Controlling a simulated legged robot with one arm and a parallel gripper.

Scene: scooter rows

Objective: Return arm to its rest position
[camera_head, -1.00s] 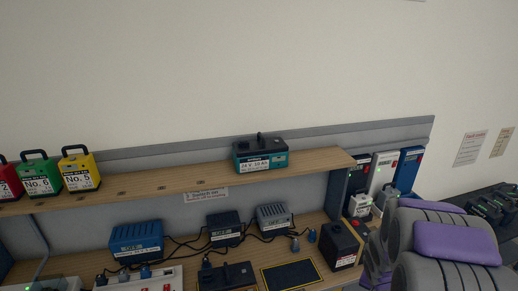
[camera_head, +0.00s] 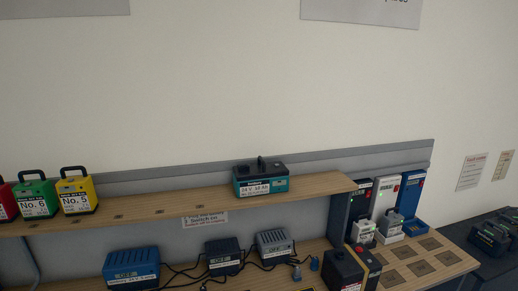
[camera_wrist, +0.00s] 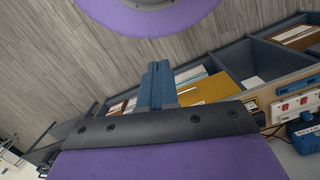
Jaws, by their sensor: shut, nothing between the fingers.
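My gripper (camera_wrist: 157,66) shows in the wrist view as two blue-grey fingers side by side, closed with nothing between them. They stick out beyond a dark bar and a purple part of my own arm. Another purple, rounded part of my body shows at the top of the wrist view. The gripper and arm are out of the head view.
The head view shows a wooden shelf (camera_head: 140,211) with a teal battery (camera_head: 262,187), a yellow battery No. 5 (camera_head: 77,193) and a green battery No. 6 (camera_head: 36,198). Several chargers stand below. Wrist view: shelf compartments, a red-socketed power strip (camera_wrist: 296,105) and a blue box (camera_wrist: 306,139).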

